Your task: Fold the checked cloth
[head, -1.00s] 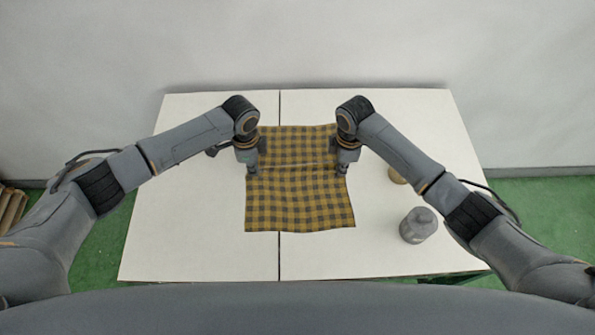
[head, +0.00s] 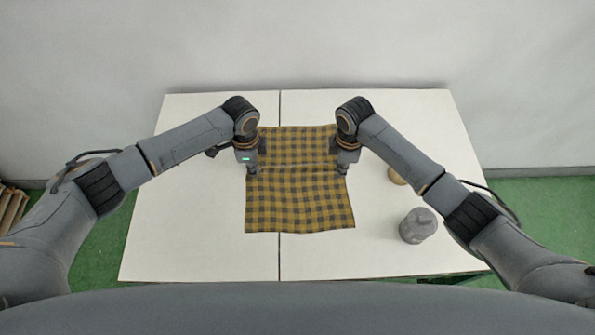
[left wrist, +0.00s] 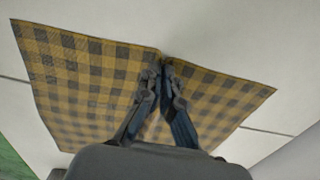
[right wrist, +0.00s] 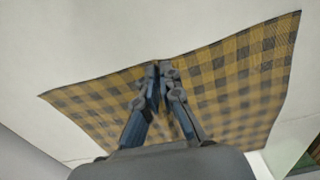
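The yellow and dark checked cloth (head: 298,205) lies spread on the table, with a crease running across it between my two grippers. My left gripper (head: 252,173) is at the cloth's left edge. In the left wrist view its fingertips (left wrist: 162,70) are together on the edge of the cloth (left wrist: 85,85), which is pinched up there. My right gripper (head: 342,171) is at the right edge. In the right wrist view its fingertips (right wrist: 161,68) are together on the edge of the cloth (right wrist: 235,85). The arms hide small parts of the cloth's far corners.
A grey lidded container (head: 418,226) stands on the table (head: 180,220) to the right of the cloth. A small tan round object (head: 397,175) is partly hidden behind my right forearm. The table is clear to the left of the cloth. A wall rises behind the table.

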